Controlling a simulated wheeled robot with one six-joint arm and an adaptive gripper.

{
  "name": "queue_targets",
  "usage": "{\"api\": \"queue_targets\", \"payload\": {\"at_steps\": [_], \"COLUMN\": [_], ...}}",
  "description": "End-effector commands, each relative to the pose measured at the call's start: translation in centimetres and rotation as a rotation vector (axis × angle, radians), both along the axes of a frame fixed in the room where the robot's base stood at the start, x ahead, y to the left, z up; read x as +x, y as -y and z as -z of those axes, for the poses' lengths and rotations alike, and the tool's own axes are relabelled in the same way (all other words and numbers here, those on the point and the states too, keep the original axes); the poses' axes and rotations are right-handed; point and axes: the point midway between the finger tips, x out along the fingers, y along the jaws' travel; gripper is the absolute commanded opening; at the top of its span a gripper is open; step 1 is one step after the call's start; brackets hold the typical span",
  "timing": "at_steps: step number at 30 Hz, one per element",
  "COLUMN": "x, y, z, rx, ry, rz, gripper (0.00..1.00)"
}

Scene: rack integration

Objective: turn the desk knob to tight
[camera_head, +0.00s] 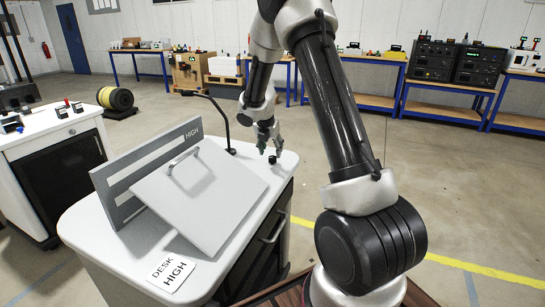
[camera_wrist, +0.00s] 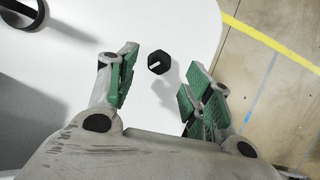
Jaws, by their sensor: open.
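The black desk knob (camera_head: 272,159) sits near the far right corner of the white desk top (camera_head: 80,222). In the wrist view the knob (camera_wrist: 159,62) is a dark, roughly six-sided cap with a pale pointer line. My gripper (camera_head: 269,146) hangs above the desk near the knob. In the wrist view my gripper (camera_wrist: 160,88) is open, with one green-padded finger on each side. The knob shows between the finger lines, a little beyond the tips. I see no contact. A gap shows between the knob and both fingers. Any tight mark is not visible.
A grey panel with a handle (camera_head: 186,192) leans on the desk before an upright board marked HIGH (camera_head: 150,165). A thin black curved stand (camera_head: 222,118) rises behind it. A DESK HIGH card (camera_head: 171,272) lies in front. A second cabinet (camera_head: 52,165) stands left.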

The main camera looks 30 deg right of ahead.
Motion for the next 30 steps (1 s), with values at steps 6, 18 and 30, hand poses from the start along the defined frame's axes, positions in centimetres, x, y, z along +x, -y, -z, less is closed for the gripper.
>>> {"api": "queue_targets", "payload": {"at_steps": [6, 18, 30], "x": [0.8, 1.2, 1.2], "y": [1.1, 1.4, 1.4], "z": [3.3, 4.4, 4.3], "rx": [-0.001, 0.0, 0.001], "ry": [-0.002, 0.0, 0.001], "rz": [0.003, 0.004, 0.005], "gripper": [0.51, 0.51, 0.05]}}
